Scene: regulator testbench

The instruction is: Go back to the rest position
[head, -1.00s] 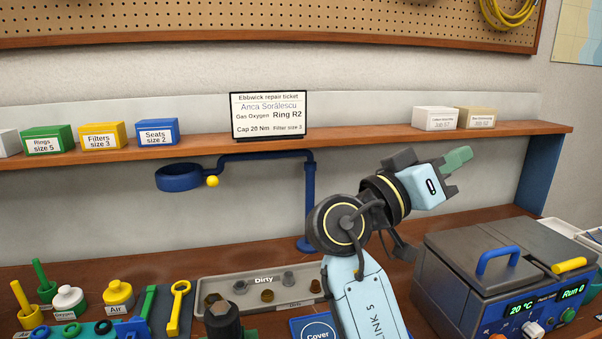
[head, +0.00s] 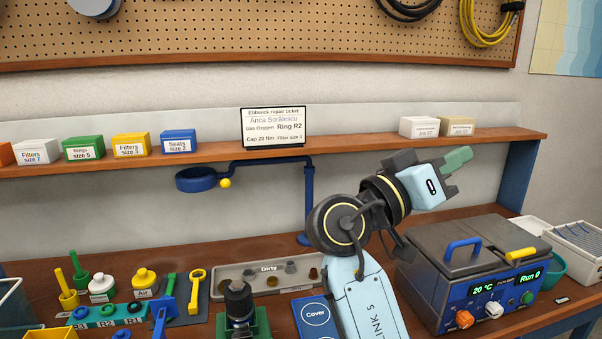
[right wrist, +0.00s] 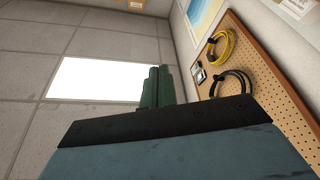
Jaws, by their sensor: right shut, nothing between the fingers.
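In the right wrist view the fingers (right wrist: 158,87) point up toward the ceiling and a bright light panel. My right arm rises from the bottom of the head view, bent at the elbow. My left gripper is not in view.
A grey machine (head: 470,275) with a blue handle stands at the right. A shelf (head: 350,143) with small boxes and a repair ticket (head: 273,127) runs behind. A blue ring stand (head: 307,205), dirty tray (head: 232,272) and tools (head: 197,290) occupy the bench.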

